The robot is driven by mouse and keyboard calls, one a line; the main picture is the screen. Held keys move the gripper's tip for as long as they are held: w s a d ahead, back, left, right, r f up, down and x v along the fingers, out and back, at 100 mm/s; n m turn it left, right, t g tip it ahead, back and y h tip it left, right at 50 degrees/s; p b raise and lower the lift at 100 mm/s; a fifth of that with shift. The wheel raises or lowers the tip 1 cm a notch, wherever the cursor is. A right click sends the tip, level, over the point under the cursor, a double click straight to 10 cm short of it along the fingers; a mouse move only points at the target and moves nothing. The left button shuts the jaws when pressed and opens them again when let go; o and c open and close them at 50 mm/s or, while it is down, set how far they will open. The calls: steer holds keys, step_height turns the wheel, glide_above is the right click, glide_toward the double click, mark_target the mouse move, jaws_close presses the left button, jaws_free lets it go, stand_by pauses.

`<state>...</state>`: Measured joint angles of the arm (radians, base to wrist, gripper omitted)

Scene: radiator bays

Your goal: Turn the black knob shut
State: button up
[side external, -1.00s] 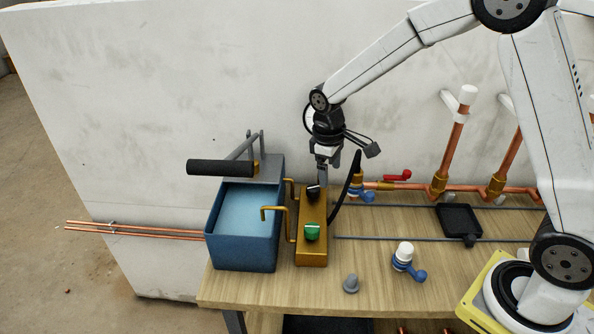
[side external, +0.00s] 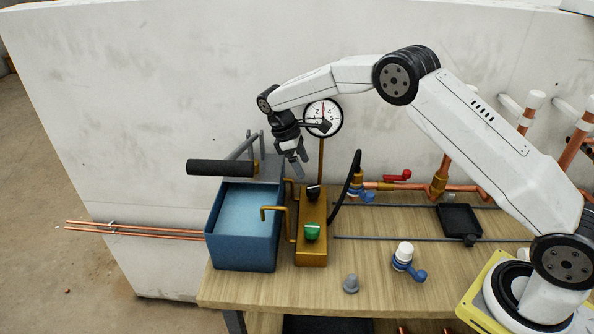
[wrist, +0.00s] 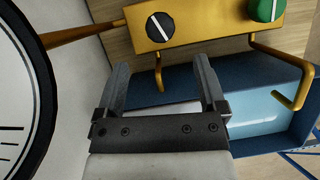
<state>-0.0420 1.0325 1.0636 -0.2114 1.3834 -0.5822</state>
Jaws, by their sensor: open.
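The black knob (side external: 312,192) sits at the back end of the brass block (side external: 318,254), with a white line across its top. In the wrist view the black knob (wrist: 160,27) shows beyond my fingertips, its white line slanted. The green knob (side external: 312,231) sits nearer the front of the same block. My gripper (side external: 301,168) is open and empty, in the air above and to the left of the black knob, apart from it. In the wrist view its two fingers (wrist: 160,72) are spread with nothing between them.
A blue water tank (side external: 245,256) with a black-handled lever (side external: 220,167) stands left of the block. A gauge (side external: 323,117) on a brass stem rises behind the block. A black hose (side external: 346,188) curves on the right. A grey plug (side external: 351,284) and white-capped valve (side external: 403,255) stand in front.

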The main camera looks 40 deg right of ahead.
mark_target(313, 187)
steer(key=shift+f, duration=0.1)
steer(key=shift+x, duration=3.85)
jaws_close()
steer(key=shift+m+g+y, duration=0.4)
steer(key=shift+m+y, duration=0.1)
steer(key=shift+m, duration=1)
jaws_free()
